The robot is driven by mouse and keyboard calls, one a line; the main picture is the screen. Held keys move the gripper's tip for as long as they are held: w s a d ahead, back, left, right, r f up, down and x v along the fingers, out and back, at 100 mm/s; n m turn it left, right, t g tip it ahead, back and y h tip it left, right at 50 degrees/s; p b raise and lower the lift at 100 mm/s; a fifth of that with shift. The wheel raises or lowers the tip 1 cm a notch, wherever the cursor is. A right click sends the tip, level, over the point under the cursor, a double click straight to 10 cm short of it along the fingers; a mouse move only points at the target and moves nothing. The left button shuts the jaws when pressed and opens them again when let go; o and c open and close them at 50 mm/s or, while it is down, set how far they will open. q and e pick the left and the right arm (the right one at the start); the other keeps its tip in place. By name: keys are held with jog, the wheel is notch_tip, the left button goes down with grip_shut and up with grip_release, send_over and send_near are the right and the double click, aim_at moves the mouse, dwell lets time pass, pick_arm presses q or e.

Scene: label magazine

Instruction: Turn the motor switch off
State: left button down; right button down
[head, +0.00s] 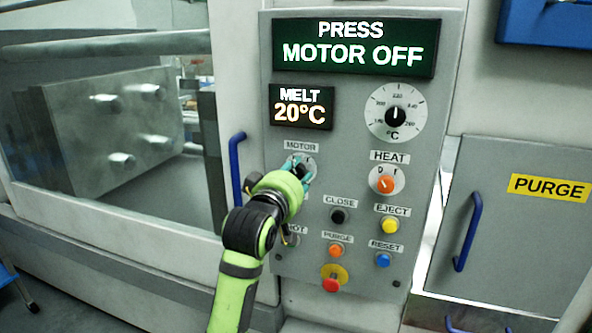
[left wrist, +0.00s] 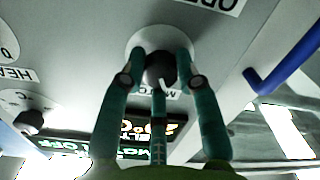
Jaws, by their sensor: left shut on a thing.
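The motor switch is a black knob on a pale round plate (head: 291,160) under the MOTOR label, largely hidden by my gripper in the head view. In the left wrist view the black knob (left wrist: 160,70) with a white pointer mark sits between teal fingers. My left gripper (head: 302,174) is at the panel, shut on this knob; its fingers also show in the left wrist view (left wrist: 159,76). The green display (head: 361,48) reads "PRESS MOTOR OFF". My right gripper is not in view.
The heat knob (head: 386,180) is orange, right of the motor switch. Black close (head: 338,216), yellow eject (head: 390,225), and other buttons lie below, with a red knob (head: 331,284) at the bottom. A blue handle (head: 236,168) stands close left of my gripper.

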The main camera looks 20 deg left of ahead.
pick_arm(q)
jog(key=shift+f+n, duration=0.1)
jog(key=shift+n, duration=0.6)
jog(key=c, duration=0.9)
grip_release()
jog(key=s, duration=1.2)
jog(key=shift+a+r, duration=0.15)
jog(key=shift+r, duration=0.05)
